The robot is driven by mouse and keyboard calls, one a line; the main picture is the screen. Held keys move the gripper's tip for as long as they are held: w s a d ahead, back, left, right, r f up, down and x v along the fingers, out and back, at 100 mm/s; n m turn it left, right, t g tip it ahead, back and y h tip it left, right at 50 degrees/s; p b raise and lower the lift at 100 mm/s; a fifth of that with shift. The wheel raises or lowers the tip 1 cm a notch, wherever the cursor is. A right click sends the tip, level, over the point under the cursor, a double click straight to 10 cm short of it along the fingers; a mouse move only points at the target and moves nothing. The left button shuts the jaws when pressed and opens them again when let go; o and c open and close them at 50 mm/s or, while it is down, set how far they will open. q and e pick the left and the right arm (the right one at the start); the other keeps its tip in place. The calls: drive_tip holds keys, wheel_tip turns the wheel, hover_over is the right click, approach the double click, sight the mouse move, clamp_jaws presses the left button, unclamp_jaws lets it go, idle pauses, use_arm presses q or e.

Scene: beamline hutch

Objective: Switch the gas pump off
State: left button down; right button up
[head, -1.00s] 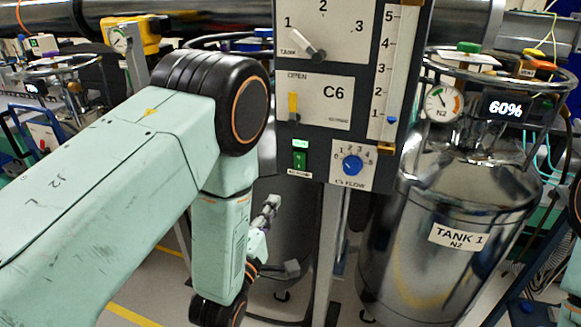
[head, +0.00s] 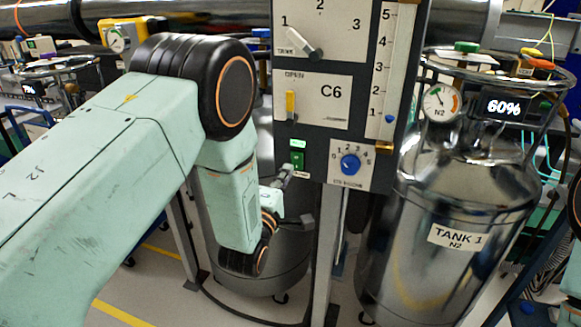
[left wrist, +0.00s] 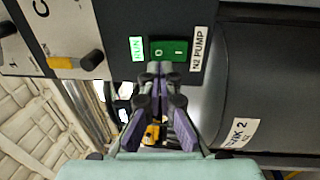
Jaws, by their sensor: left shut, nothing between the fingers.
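The gas pump switch is a green rocker (head: 297,160) low on the left side of the dark panel (head: 312,130), with a lit green sign (head: 298,143) above it. In the left wrist view the green rocker (left wrist: 169,50) carries the marks 0 and I, between a lit RUN sign (left wrist: 137,49) and an N2 PUMP label (left wrist: 200,48). My left gripper (head: 285,172) is shut and empty, just below and in front of the switch. In the left wrist view its fingertips (left wrist: 160,69) are close under the rocker; I cannot tell whether they touch. My right gripper is not in view.
Above the switch are a yellow lever (head: 291,104) and a tank selector knob (head: 315,54). A blue flow knob (head: 350,164) is to its right. The shiny TANK 1 vessel (head: 455,270) with an N2 gauge (head: 440,101) stands at the right.

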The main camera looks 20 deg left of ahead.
sight(295, 157)
use_arm(q)
drive_tip(key=w, duration=0.3)
drive_tip(key=shift+w+d+r, duration=0.1)
drive_tip(key=shift+r, duration=0.15)
drive_tip(key=shift+w, duration=0.1)
drive_tip(key=shift+w+r, duration=0.25)
drive_tip(key=shift+w, duration=0.05)
drive_tip(key=shift+s+f, duration=0.1)
